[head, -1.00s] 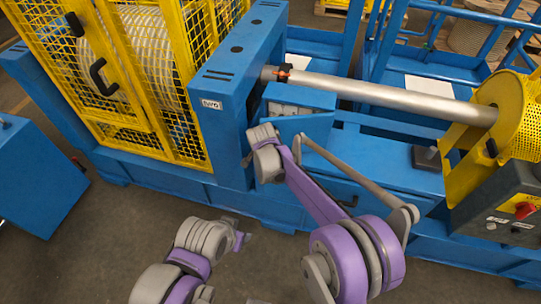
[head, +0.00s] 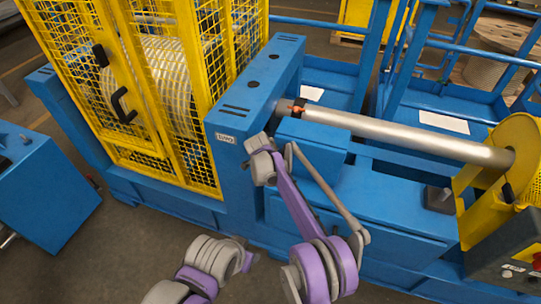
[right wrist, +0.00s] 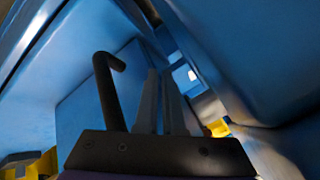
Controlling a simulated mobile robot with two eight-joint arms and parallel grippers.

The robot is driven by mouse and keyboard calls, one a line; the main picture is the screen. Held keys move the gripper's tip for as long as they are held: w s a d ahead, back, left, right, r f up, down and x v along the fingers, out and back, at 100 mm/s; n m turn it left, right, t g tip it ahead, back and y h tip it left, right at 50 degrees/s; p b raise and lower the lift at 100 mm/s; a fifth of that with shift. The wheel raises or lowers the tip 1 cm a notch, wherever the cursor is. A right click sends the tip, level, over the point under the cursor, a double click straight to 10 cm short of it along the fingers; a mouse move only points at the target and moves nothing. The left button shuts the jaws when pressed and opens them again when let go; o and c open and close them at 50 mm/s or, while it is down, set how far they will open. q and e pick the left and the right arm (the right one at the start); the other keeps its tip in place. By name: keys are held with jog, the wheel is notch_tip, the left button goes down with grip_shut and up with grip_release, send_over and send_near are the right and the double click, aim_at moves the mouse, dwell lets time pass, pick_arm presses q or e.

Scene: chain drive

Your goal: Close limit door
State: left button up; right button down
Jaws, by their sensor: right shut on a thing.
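The limit box (head: 312,133) is a small blue housing under the left end of the silver shaft. Its open door no longer stands out in the head view, and my right arm covers part of its front. In the right wrist view a blue panel (right wrist: 80,118), seemingly the limit door, is close by, with a bent black handle (right wrist: 104,72) left of my fingers. My right gripper (right wrist: 160,100) has its grey fingers close together; what is between them is hidden. In the head view its fingers are hidden behind the wrist. My left arm is low in the head view, its fingers unseen.
A yellow mesh guard (head: 150,90) with black handles stands at left. The silver shaft (head: 400,137) runs to a yellow guard (head: 515,165) at right. A blue frame post (head: 248,120) is close to my right wrist. Grey floor is clear in front.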

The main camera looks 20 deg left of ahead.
jog(key=shift+w+d, duration=0.15)
jog(key=shift+d, duration=0.1)
pick_arm(q)
jog(key=shift+f, duration=0.25)
pick_arm(e)
jog(key=a+v, duration=0.1)
jog(key=v, duration=1)
jog(key=shift+d, duration=0.25)
